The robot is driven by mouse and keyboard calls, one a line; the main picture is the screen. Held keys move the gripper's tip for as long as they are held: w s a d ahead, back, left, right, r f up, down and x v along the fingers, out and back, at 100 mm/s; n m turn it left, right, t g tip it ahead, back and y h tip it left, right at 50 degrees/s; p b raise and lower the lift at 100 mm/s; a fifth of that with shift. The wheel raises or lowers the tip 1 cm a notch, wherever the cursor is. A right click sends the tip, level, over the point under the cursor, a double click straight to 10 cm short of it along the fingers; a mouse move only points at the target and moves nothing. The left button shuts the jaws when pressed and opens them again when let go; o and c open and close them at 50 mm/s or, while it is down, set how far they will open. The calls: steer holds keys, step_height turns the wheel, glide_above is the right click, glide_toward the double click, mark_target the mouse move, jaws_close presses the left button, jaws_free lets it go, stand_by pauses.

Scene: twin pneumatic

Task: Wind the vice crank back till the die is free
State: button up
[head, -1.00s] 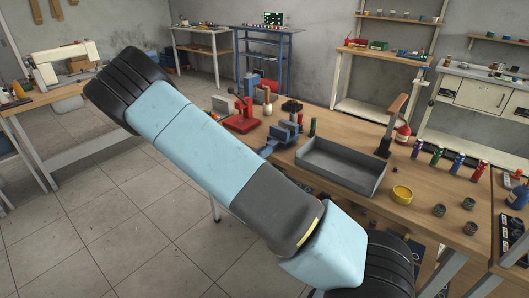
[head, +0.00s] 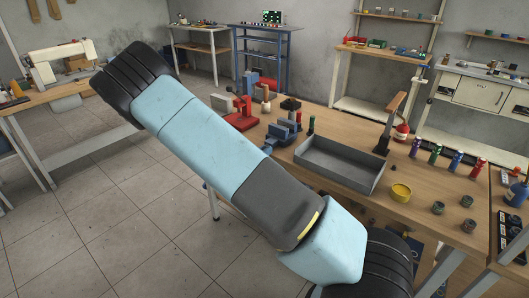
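A blue-grey vice (head: 281,132) stands near the left edge of the wooden workbench (head: 350,133). It is small in the head view, and my arm passes just in front of it and to its left. I cannot make out its crank clearly. I cannot tell whether a die is between its jaws. My arm crosses the picture from upper left to lower right. My gripper is not in view.
A red press-like tool (head: 246,115) stands behind the vice. A grey open tray (head: 340,164) lies to its right. Tiled floor (head: 90,225) is clear at left.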

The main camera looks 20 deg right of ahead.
steer(key=o, duration=0.4)
steer(key=shift+a, duration=0.1)
steer(key=v, duration=1.3)
steer(key=shift+s+a+f, duration=0.1)
steer(key=shift+s+a, duration=0.1)
steer(key=shift+a, duration=0.1)
